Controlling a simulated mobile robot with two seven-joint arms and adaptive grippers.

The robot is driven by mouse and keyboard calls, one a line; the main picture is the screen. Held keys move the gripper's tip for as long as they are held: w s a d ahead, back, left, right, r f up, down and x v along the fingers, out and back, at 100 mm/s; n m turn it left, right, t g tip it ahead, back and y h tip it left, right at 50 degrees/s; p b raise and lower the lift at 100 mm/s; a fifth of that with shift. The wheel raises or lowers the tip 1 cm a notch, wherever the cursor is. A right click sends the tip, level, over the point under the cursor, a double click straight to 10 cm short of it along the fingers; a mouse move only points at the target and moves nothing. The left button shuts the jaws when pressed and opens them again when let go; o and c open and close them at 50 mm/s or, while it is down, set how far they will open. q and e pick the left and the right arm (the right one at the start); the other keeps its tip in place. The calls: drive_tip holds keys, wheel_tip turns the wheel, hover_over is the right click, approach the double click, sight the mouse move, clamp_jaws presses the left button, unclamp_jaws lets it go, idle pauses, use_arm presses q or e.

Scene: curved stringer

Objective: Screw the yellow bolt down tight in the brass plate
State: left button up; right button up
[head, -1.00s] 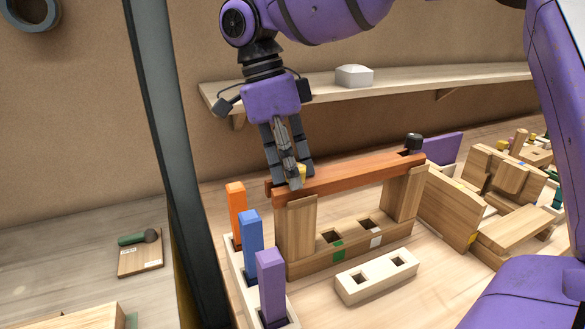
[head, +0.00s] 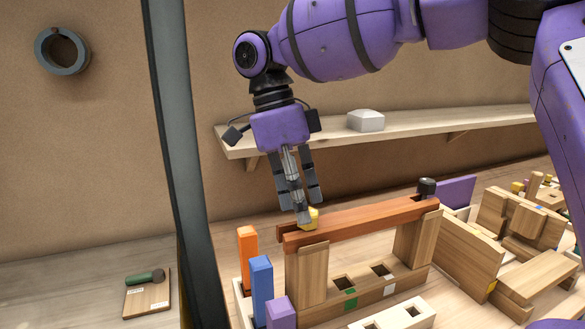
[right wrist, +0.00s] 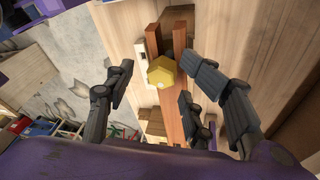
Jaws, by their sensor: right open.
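The yellow bolt (head: 313,214) stands at the left end of a reddish-brown beam, its faceted head above the beam. In the right wrist view the bolt head (right wrist: 163,72) lies between two reddish rails. My right gripper (head: 308,208) is open just above the bolt, pointing down. One finger partly hides the bolt in the head view. In the right wrist view the spread fingers of the right gripper (right wrist: 160,100) stand around the head with gaps, not closed on it. I cannot make out the brass plate. My left gripper is out of view.
The reddish beam (head: 375,213) rests on two wooden uprights; a black knob (head: 426,187) sits at its far end. Orange (head: 247,250), blue (head: 261,280) and purple (head: 280,312) posts stand at front left. A shelf (head: 400,130) runs behind. A dark vertical post (head: 178,150) stands left.

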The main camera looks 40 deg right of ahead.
drive_tip(key=v, duration=0.9)
